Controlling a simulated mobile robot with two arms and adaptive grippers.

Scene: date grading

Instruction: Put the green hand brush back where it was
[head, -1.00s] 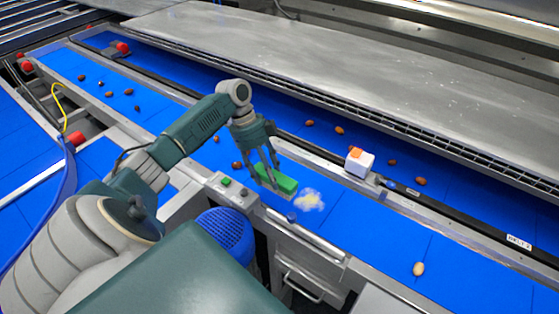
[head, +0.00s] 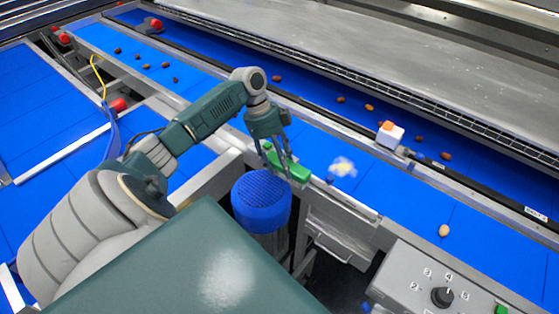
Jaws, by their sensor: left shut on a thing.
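The green hand brush (head: 291,168) is held in my left gripper (head: 279,156), whose fingers are closed around it. The brush is over the near edge of the blue belt, just above and to the right of the blue round bin. The gripper fingers hide part of the brush. I cannot tell whether the brush touches the metal rail beneath it. My right gripper is not in view.
A pale, crumbly patch (head: 343,167) lies on the blue belt right of the brush. The blue mesh-topped bin (head: 262,201) stands in front of the belt. A control panel (head: 432,285) is at bottom right. A white block with an orange top (head: 390,134) sits on the divider.

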